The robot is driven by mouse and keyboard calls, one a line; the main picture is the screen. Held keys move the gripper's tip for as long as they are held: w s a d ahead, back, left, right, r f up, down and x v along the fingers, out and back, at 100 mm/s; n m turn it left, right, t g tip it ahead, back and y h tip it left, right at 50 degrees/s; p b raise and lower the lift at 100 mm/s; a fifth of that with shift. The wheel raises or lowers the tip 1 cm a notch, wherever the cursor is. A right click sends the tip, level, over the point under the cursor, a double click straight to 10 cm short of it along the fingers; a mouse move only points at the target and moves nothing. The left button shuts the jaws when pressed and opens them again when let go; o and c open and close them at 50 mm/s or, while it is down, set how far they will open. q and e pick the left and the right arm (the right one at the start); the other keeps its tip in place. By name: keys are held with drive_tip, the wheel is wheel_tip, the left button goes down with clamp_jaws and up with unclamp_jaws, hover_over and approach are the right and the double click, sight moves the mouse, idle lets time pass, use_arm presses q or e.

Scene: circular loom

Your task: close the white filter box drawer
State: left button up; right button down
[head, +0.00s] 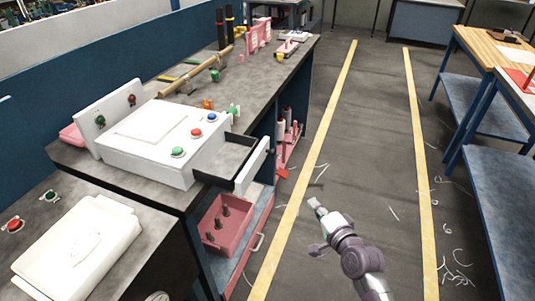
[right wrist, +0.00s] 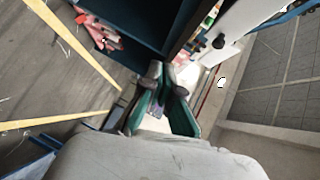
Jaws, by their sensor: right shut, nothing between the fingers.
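The white filter box (head: 165,140) sits on the dark bench top, with green, red and blue buttons on it. Its drawer (head: 225,158) stands open toward the aisle, past the bench edge; its inside looks empty. The white drawer front (head: 252,166) carries a dark knob. In the right wrist view the white front (right wrist: 237,22) and its dark knob (right wrist: 219,41) lie at the upper right. My right gripper (head: 316,206) is shut and empty over the aisle, lower right of the drawer front and apart from it. Its fingers (right wrist: 165,78) also show in the wrist view. My left gripper is out of view.
Below the drawer, a pink crate (head: 213,222) with dark bottles sits in the blue cabinet. A white case (head: 78,248) lies on the near bench. Blue-framed tables (head: 485,100) stand at the right.

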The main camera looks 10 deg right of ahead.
wheel_tip(320, 180, up, 8)
drive_tip(key=w+a+m+t+y, duration=0.1)
drive_tip(key=w+t, duration=0.1)
drive_tip(key=w+a+p, duration=0.1)
drive_tip(key=w+a, duration=0.4)
drive_tip(key=w, duration=0.6)
drive_tip(key=shift+w+f+p, duration=0.25)
drive_tip(key=shift+p, duration=0.05)
drive_tip(key=shift+a+r, duration=0.1)
drive_tip(key=shift+a, duration=0.05)
